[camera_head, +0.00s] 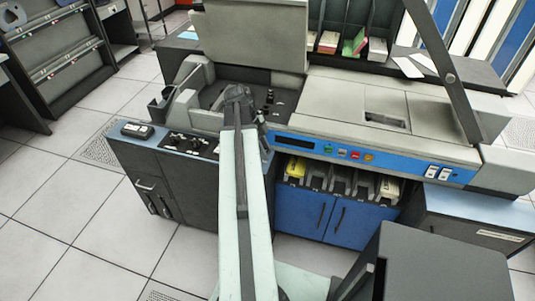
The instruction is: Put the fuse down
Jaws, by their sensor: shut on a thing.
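My pale arm reaches forward from the bottom of the head view. Its dark end, with my gripper (240,97), is over the left part of the grey and blue card machine (430,112), in front of a dark recess. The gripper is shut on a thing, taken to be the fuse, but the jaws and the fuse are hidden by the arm. I cannot tell how high it is above the machine or whether it touches anything.
A small black box (137,129) lies on the machine's blue left ledge. Coloured buttons line the blue front panel (320,149), above blue cupboard doors (325,212). A dark cabinet (425,265) stands at lower right. Tiled floor (65,200) is clear at left.

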